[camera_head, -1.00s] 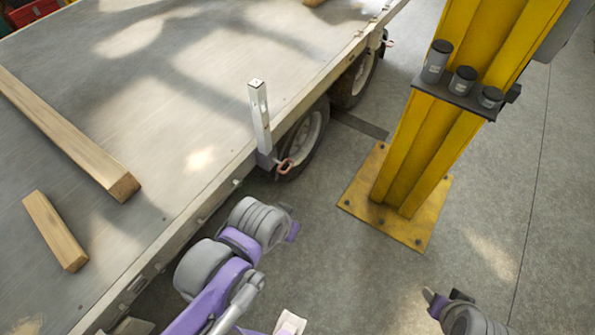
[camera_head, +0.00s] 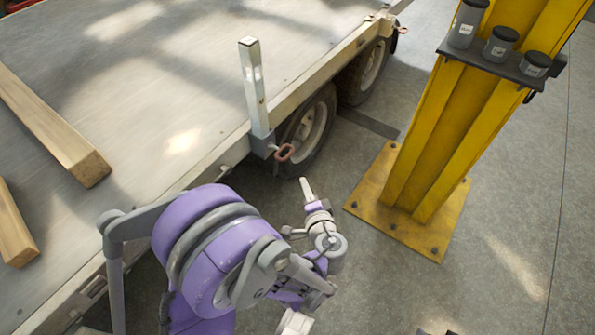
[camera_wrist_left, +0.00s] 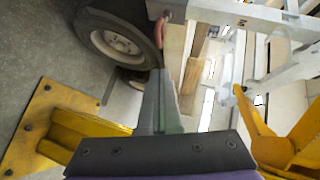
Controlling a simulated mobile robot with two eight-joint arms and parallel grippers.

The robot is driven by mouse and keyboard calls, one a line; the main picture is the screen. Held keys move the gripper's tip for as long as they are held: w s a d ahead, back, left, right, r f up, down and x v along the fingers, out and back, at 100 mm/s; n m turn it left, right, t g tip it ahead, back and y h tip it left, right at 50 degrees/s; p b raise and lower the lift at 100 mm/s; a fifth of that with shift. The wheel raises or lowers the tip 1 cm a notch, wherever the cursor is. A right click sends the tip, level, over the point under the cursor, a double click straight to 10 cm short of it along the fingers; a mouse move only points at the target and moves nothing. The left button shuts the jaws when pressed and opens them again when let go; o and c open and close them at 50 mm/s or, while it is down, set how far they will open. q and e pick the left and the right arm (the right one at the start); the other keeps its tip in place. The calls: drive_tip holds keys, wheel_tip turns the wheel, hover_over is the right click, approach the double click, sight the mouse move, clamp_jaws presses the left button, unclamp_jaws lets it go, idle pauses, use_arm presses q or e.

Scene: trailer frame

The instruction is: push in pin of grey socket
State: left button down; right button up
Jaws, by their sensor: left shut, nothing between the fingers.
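The grey socket (camera_head: 263,145) is fixed to the trailer's side edge and has an upright metal post (camera_head: 254,88) standing in it. Its pin shows as a reddish ring handle (camera_head: 285,152) on the socket's outer side; how deep the pin sits I cannot tell. My left gripper (camera_head: 305,187) is shut and empty, pointing up toward the pin from just below it in the head view, apart from it. In the left wrist view the shut fingers (camera_wrist_left: 158,85) point toward the reddish ring (camera_wrist_left: 159,32). My right gripper is not in view.
A yellow column (camera_head: 450,130) stands at right, with a small shelf (camera_head: 492,66) of grey canisters. Trailer wheels (camera_head: 308,125) sit behind the socket. Wooden beams (camera_head: 50,130) lie on the trailer bed. Another ring-handled pin (camera_head: 403,30) is farther along the edge. Floor between trailer and column is open.

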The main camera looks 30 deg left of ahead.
sight(280, 150)
use_arm(q)
drive_tip(key=shift+w+d+f+m+t+b, duration=0.3)
drive_tip(key=shift+w+d+f+t, duration=0.1)
drive_tip(key=shift+f, duration=0.1)
drive_tip(key=shift+w+d+f+m+t+b, duration=0.2)
drive_tip(key=shift+w+d+f+m+t, duration=0.1)
drive_tip(key=shift+f+t, duration=0.15)
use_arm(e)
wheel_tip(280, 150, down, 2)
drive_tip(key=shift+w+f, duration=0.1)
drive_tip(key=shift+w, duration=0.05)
use_arm(q)
drive_tip(key=w+a+f+b, duration=0.2)
drive_tip(key=w+a, duration=0.5)
drive_tip(key=a, duration=0.3)
drive_tip(key=shift+w+a+f, duration=0.25)
drive_tip(key=shift+w+f, duration=0.05)
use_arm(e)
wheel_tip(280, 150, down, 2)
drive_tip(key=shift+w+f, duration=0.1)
